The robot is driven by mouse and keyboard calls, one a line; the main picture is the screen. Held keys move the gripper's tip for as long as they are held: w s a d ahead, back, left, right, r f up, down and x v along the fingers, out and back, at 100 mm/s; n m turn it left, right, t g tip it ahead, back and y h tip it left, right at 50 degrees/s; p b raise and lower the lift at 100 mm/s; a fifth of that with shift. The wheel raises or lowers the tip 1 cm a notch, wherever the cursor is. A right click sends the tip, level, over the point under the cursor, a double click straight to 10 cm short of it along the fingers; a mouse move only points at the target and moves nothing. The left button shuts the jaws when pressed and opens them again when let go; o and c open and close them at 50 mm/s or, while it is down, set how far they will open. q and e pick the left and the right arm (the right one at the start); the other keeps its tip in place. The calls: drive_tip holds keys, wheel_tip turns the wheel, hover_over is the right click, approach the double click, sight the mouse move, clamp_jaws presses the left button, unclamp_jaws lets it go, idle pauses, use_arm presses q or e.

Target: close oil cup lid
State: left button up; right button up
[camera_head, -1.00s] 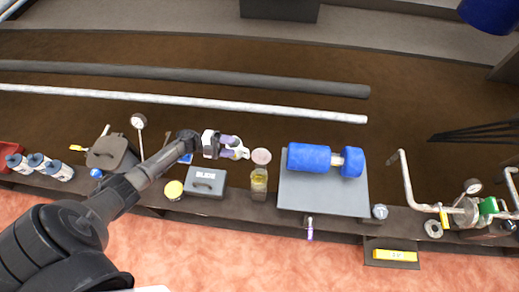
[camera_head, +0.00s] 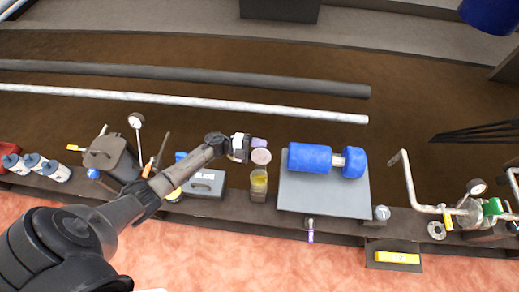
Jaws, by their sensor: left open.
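The oil cup (camera_head: 258,182) is a small clear cup with yellow oil in it, on the bench left of the grey plate. Its round pinkish lid (camera_head: 261,156) stands raised behind the cup, so the cup is open. My left gripper (camera_head: 257,146) is at the far side of the lid, close behind it. Its fingers are partly hidden, and I cannot tell whether they touch the lid. It is open, with nothing seen between the fingers. My right gripper is not in view.
A grey plate (camera_head: 325,203) carrying a blue cylindrical part (camera_head: 310,158) stands right of the cup. A grey lidded box (camera_head: 206,184) is on the left, partly under my arm. A long pale pipe (camera_head: 180,101) runs behind. A gauge and bent pipe stand at far right.

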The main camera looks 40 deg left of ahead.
use_arm(q)
clamp_jaws()
idle(0.4)
